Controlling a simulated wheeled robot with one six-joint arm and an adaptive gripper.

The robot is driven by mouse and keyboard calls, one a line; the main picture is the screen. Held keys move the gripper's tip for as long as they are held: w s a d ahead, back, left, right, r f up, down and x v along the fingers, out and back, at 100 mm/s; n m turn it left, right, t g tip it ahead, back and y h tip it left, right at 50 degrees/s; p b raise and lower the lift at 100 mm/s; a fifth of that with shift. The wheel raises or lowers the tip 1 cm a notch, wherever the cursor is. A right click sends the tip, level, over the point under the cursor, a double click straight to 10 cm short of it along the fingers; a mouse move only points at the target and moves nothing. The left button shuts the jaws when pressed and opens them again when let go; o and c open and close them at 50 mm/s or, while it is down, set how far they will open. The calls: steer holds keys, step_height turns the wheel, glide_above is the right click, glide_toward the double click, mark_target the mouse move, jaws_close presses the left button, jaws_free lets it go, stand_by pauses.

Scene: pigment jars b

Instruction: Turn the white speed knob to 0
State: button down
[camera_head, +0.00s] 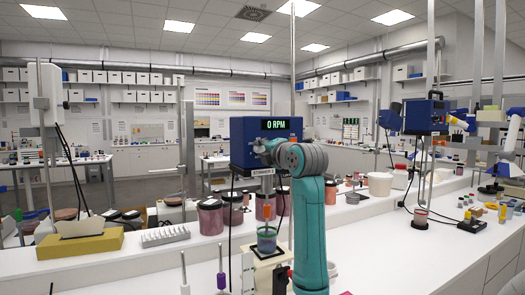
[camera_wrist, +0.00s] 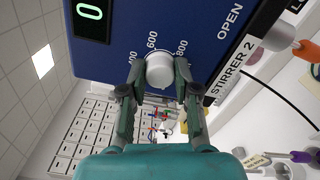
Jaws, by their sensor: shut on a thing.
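The white speed knob (camera_wrist: 160,71) sits on the blue stirrer head (camera_wrist: 222,32) in the wrist view. Dial numbers including 400, 600 and 800 show around it. I cannot make out a pointer mark on the knob. My gripper (camera_wrist: 161,76) is shut on the knob, one finger on each side. In the head view, my arm covers the knob on the blue stirrer head (camera_head: 240,150). The stirrer's display (camera_head: 281,125) reads "0 RPM" in green. The wrist view shows part of the same display (camera_wrist: 90,13), with a 0.
Below the stirrer, a clear beaker (camera_head: 267,238) with bluish contents stands on a stand. Lidded jars (camera_head: 210,217) are behind it to the left. Another blue stirrer (camera_head: 424,116) stands at the right. The white bench at front right (camera_head: 400,255) is largely clear.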

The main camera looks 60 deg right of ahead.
steer(key=shift+f, duration=0.1)
stand_by(0.4)
steer(key=c, duration=0.8)
jaws_free()
steer(key=shift+c, duration=0.2)
steer(key=v, duration=1.2)
